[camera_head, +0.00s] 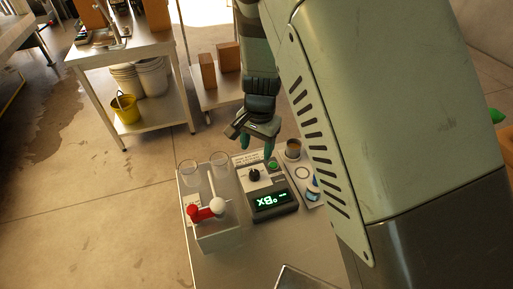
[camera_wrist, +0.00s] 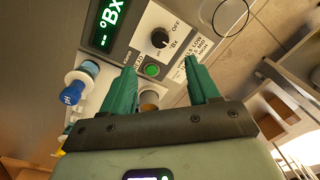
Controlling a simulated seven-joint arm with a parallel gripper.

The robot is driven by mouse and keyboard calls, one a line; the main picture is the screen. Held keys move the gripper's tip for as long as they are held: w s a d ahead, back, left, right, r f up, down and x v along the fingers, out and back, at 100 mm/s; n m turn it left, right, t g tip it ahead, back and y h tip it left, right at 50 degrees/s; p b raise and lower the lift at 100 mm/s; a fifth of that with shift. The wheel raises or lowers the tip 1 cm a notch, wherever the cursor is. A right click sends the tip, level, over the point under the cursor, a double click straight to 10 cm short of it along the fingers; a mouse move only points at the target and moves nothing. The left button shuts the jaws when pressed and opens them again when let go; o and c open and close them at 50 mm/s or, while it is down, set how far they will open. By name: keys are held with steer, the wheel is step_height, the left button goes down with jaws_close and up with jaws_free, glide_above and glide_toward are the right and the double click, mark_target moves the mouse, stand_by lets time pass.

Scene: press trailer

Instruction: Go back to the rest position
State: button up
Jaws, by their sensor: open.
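My gripper (camera_head: 256,139) hangs above the far side of a small metal table, over the rear of a refractometer-like device (camera_head: 273,207) with a lit green display. In the wrist view my gripper (camera_wrist: 165,82) is open, with two green fingers apart and nothing between them. Past the fingers the device's black knob (camera_wrist: 160,39) and green button (camera_wrist: 152,70) show. The fingers appear to be above the panel; contact cannot be told.
On the metal table (camera_head: 212,266) stand clear beakers (camera_head: 219,160), a box with red and white knobbed items (camera_head: 217,206), a brown-filled cup (camera_head: 293,149) and a blue-capped bottle (camera_head: 313,188). A workbench (camera_head: 124,52) with buckets stands behind left.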

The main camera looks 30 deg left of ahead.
stand_by(0.3)
steer(key=d+r+t+y, duration=0.2)
steer(key=d+r, duration=1.4)
steer(key=r, duration=0.5)
steer(key=s+d+r+t+h, duration=0.1)
steer(key=s+d+r, duration=0.3)
steer(key=s+d, duration=0.3)
steer(key=s+d+r+n+t+h, duration=0.1)
steer(key=s+d+r, duration=0.3)
steer(key=s+d, duration=0.4)
steer(key=shift+d+r+t+h, duration=0.25)
steer(key=shift+d+t+h, duration=0.05)
steer(key=shift+d+t, duration=0.45)
